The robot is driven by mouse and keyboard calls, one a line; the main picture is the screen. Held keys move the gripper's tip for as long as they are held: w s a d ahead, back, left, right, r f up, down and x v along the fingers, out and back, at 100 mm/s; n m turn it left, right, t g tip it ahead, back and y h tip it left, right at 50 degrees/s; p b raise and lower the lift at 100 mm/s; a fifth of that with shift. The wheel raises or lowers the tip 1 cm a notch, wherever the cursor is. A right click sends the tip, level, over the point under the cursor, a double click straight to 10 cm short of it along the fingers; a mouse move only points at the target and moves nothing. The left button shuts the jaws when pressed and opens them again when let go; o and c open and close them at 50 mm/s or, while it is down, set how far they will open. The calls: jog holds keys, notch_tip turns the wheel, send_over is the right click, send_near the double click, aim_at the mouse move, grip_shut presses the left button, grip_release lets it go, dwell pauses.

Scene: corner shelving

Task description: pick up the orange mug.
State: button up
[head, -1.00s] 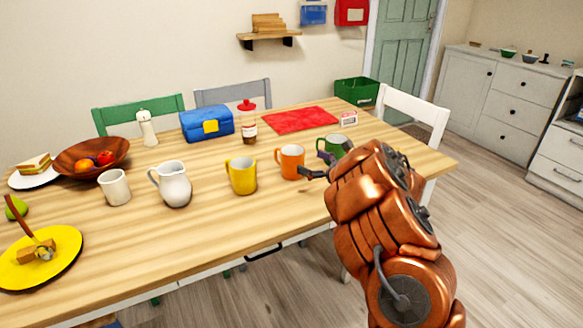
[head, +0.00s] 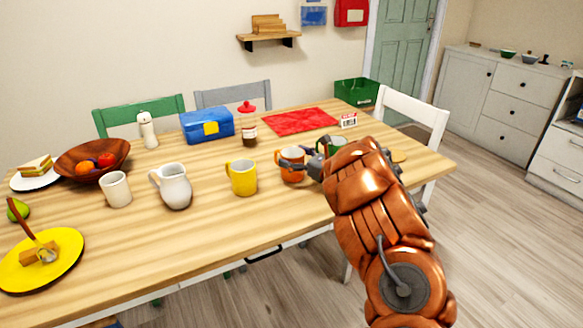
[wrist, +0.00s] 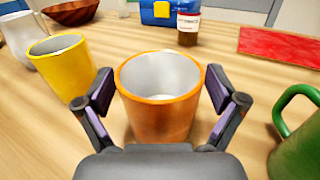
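The orange mug (head: 291,164) stands upright on the wooden table, between the yellow mug and the green mug. In the wrist view the orange mug (wrist: 160,100) is in the middle, with its white inside showing. My gripper (wrist: 160,95) is open, with one finger at each side of the mug. The fingers look close to its wall; I cannot tell whether they touch it. In the head view my gripper (head: 304,162) is at the mug's right side and covers part of it. The mug's handle is hidden in the wrist view.
The yellow mug (head: 242,177) stands to the left and the green mug (wrist: 297,135) close on the right. A white pitcher (head: 172,186), a sauce bottle (head: 247,124), a blue lunch box (head: 207,125) and a red mat (head: 299,121) are also on the table (head: 215,232).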

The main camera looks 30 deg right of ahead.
jog(key=c, duration=1.2)
jog(key=shift+r, duration=0.25)
jog(key=shift+s+a+r+b, duration=0.65)
jog(key=shift+s+a, duration=0.9)
jog(key=shift+s, duration=0.6)
jog(key=shift+s+a+r+b, duration=0.4)
jog(key=shift+s+a+r, duration=0.5)
jog(key=shift+s+a, duration=0.95)
jog(key=shift+s+a+r+b, duration=0.65)
jog(key=shift+s+a, duration=0.55)
jog(key=shift+s, duration=1.25)
jog(key=shift+r, duration=0.1)
